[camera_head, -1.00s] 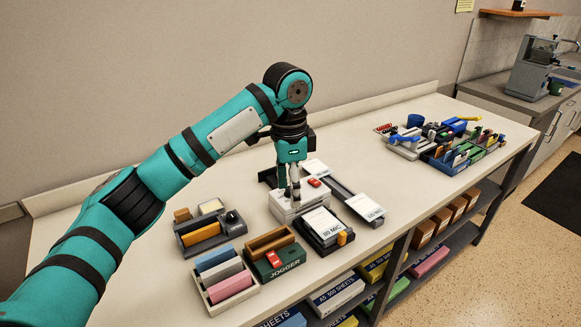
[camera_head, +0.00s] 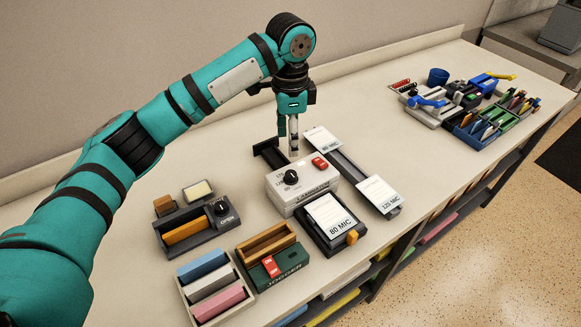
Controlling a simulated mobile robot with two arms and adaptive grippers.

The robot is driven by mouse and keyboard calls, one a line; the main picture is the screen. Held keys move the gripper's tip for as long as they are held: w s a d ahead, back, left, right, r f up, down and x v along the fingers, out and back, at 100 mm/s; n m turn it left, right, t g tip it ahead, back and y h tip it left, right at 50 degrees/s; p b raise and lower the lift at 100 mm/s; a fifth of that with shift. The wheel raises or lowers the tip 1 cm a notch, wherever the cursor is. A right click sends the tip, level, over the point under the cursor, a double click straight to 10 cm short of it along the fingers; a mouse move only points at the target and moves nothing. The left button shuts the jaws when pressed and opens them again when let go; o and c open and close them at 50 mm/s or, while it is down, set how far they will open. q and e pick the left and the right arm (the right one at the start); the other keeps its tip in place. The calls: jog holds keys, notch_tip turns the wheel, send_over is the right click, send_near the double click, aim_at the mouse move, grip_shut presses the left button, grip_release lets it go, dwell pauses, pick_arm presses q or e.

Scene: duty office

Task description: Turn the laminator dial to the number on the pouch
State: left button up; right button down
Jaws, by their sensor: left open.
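The laminator (camera_head: 302,199) is a pale grey box on the bench, with a black round dial (camera_head: 291,177) on top and a red switch (camera_head: 319,163). Small numbers surround the dial; its exact setting is too small to read. A white pouch (camera_head: 328,210) marked 80 MIC lies on a black tray (camera_head: 352,246) in front. Another 80 MIC pouch (camera_head: 322,139) lies behind the laminator, and a 125 MIC pouch (camera_head: 377,192) to its right. My left gripper (camera_head: 288,147) is open, pointing down at the laminator's back edge; I cannot tell whether it touches. The dial is uncovered.
A jogger (camera_head: 278,275) with a red switch stands front left of the laminator. A grey unit (camera_head: 195,234) with another black knob and a tray of coloured blocks (camera_head: 222,306) are further left. Stationery trays (camera_head: 470,140) fill the far right. The back middle bench is clear.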

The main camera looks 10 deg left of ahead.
aim_at(291, 173)
pick_arm(q)
jog(key=f, duration=0.2)
jog(key=f+p, duration=0.1)
jog(key=f, duration=0.4)
jog(key=shift+w+f, duration=0.25)
notch_tip(291, 173, down, 4)
jog(key=shift+r+p, duration=0.2)
jog(key=shift+p, duration=0.3)
jog(key=shift+f, duration=0.15)
jog(key=c, duration=0.5)
grip_shut()
pick_arm(e)
jog(key=shift+t, duration=0.3)
jog(key=w, duration=0.1)
jog(key=w+r, duration=0.2)
jog(key=shift+w+a+r, duration=0.2)
jog(key=shift+w+r, duration=0.05)
jog(key=shift+w, duration=0.15)
